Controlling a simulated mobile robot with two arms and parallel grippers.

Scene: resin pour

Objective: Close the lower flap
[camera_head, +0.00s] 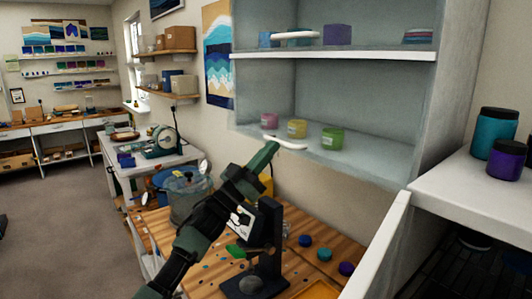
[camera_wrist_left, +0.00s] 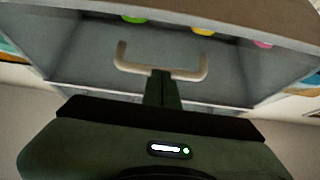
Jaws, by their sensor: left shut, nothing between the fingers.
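The wall cabinet (camera_head: 330,95) has two shelf bays. A white bar handle (camera_head: 292,143) sits at the front of the lower bay; it also shows as a pale U shape in the left wrist view (camera_wrist_left: 160,68). The lower flap's pane is not clearly distinguishable, perhaps see-through, so I cannot tell its angle. My left gripper (camera_head: 272,149) is shut and empty, its tip close to the handle's left end. In the left wrist view the fingers (camera_wrist_left: 163,78) overlap the handle's middle; contact is unclear. My right gripper is not in view.
Pink, yellow and green jars (camera_head: 332,139) stand in the lower bay. A second white handle (camera_head: 295,35) is at the upper bay. Below, a wooden workbench (camera_head: 325,262) holds a black stand (camera_head: 268,215) and small coloured pots. A white counter (camera_head: 455,190) with dark jars is at right.

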